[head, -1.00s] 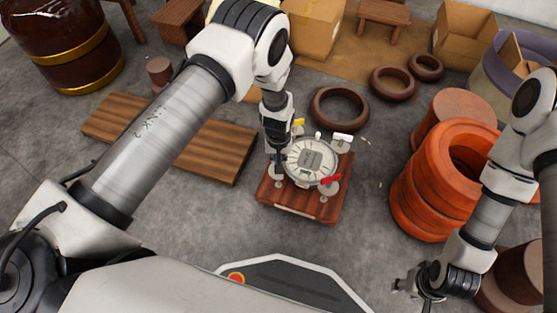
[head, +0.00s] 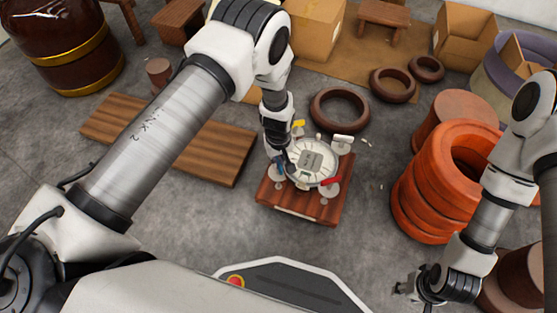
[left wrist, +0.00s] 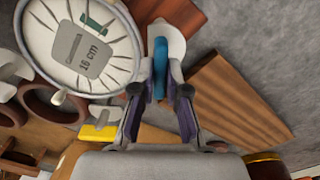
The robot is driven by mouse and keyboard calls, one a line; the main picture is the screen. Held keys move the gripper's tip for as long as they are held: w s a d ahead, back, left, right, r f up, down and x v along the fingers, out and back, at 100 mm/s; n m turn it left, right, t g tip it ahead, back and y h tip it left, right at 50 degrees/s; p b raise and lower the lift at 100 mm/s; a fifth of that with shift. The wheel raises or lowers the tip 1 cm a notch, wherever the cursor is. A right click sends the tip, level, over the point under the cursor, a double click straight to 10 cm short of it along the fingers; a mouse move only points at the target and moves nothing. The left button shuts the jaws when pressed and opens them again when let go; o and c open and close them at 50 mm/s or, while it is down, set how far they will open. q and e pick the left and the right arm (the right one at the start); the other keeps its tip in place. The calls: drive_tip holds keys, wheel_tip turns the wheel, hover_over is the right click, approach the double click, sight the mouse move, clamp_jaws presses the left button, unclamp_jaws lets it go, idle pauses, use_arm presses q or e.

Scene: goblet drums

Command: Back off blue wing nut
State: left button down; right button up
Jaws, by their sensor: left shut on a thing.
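The drum (head: 312,162), with a pale round head and a grey label, stands on a reddish wooden board (head: 298,206). The blue wing nut (left wrist: 160,66) is at the drum's rim in the left wrist view, between my left gripper's fingers (left wrist: 160,92). A bit of its blue also shows in the head view (head: 281,169). My left gripper (head: 281,160) is shut on it at the drum's left side. A red wing nut (head: 330,181) and a yellow one (head: 299,124) sit elsewhere around the rim. My right gripper (head: 406,289) is away from the drum; its finger opening is unclear.
A stack of orange rings (head: 420,190) stands right of the board. A brown ring (head: 340,109) lies behind the drum. A striped wooden plank (head: 215,150) lies to the left. Grey floor (head: 350,250) is clear in front of the board.

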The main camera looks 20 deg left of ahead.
sight(279, 162)
use_arm(q)
drive_tip(key=c, duration=1.2)
unclamp_jaws()
wheel_tip(279, 162, up, 12)
